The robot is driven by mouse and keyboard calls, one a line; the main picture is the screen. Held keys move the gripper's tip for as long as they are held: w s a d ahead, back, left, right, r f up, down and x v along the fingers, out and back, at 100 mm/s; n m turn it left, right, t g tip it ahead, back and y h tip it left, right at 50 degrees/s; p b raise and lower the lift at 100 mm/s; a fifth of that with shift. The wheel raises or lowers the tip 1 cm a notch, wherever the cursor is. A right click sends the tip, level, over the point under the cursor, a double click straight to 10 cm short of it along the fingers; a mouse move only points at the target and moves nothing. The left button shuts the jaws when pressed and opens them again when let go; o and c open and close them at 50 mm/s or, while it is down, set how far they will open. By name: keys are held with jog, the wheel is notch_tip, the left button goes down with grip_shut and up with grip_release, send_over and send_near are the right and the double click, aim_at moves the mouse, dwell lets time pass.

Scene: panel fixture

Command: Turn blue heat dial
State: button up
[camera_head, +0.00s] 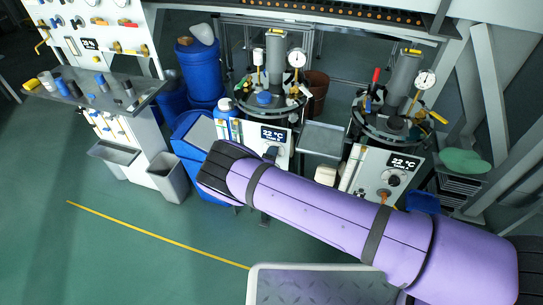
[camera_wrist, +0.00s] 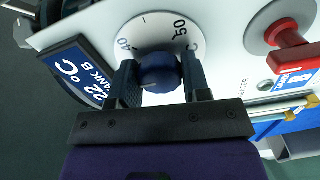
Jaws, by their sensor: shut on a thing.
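The blue heat dial (camera_wrist: 158,72) is a round knob on a white panel, in front of a round white scale (camera_wrist: 170,25) with printed numbers such as 50. My gripper (camera_wrist: 157,78) is shut on the dial, with one dark finger on each side of it. The display (camera_wrist: 82,72) beside the scale reads 22 °C, TANK B. In the head view, my purple arm reaches to the panel of the middle tank, under its display (camera_head: 273,134). The dial is mostly hidden there by my wrist.
A red knob or handle (camera_wrist: 287,35) stands out from the panel to the right of the dial in the wrist view. A second tank with a similar display (camera_head: 404,163) stands at the right. Blue barrels (camera_head: 204,75) stand behind at the left. Open green floor lies at the left.

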jog(key=shift+s+f, duration=0.1)
jog(key=o, duration=0.9)
jog(key=v, duration=1)
jog(key=shift+s+a, duration=0.1)
jog(key=shift+s, duration=0.25)
